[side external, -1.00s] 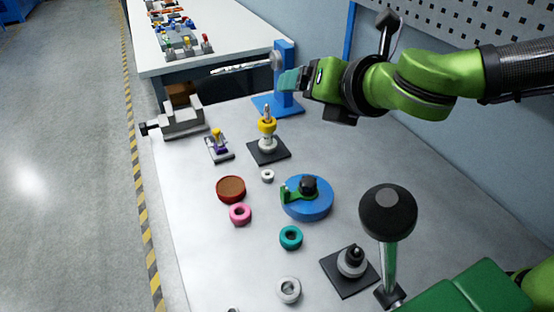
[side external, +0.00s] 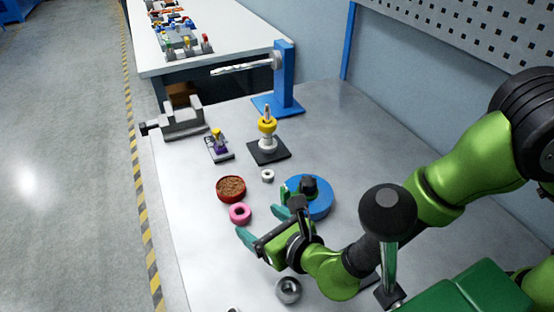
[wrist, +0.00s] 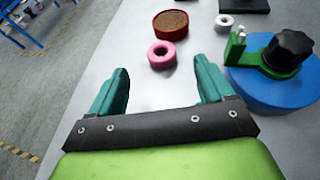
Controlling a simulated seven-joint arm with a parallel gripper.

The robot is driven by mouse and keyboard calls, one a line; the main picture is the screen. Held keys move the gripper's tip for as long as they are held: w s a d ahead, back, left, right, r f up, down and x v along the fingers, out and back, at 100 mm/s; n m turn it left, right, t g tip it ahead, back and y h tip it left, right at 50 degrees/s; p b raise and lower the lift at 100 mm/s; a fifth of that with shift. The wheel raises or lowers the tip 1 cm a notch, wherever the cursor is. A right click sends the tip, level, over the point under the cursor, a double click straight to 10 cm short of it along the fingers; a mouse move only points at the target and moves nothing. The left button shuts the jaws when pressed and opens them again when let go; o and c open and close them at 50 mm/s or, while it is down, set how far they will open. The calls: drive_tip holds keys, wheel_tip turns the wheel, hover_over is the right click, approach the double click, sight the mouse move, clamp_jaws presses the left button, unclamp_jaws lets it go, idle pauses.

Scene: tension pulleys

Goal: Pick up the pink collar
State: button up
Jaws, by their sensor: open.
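The pink collar (side external: 240,213) is a small ring lying flat on the grey table, in front of the red bowl. In the wrist view the pink collar (wrist: 161,55) lies ahead of the fingertips, a little left of the middle of the gap. My gripper (side external: 262,222) has teal fingers spread wide with nothing between them. In the wrist view my gripper (wrist: 164,78) points toward the collar and stays short of it. The height of the fingers above the table is hard to tell.
A red bowl (side external: 231,189) with brown contents stands just behind the collar. A blue disc (side external: 322,203) with a black knob is to the right, close to one finger. A white ring (side external: 267,176) lies behind. The table left of the collar is clear.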

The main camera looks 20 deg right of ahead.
sight(237, 210)
drive_tip(key=shift+f, duration=0.6)
drive_tip(key=shift+w+a+f, duration=0.1)
drive_tip(key=shift+w+f, duration=0.1)
drive_tip(key=shift+w, duration=0.1)
drive_tip(key=x, duration=0.6)
drive_tip(key=shift+w+a+f, duration=0.1)
drive_tip(key=shift+w, duration=0.25)
drive_tip(key=shift+c, duration=0.5)
drive_tip(key=c, duration=1.1)
wheel_tip(237, 210, up, 10)
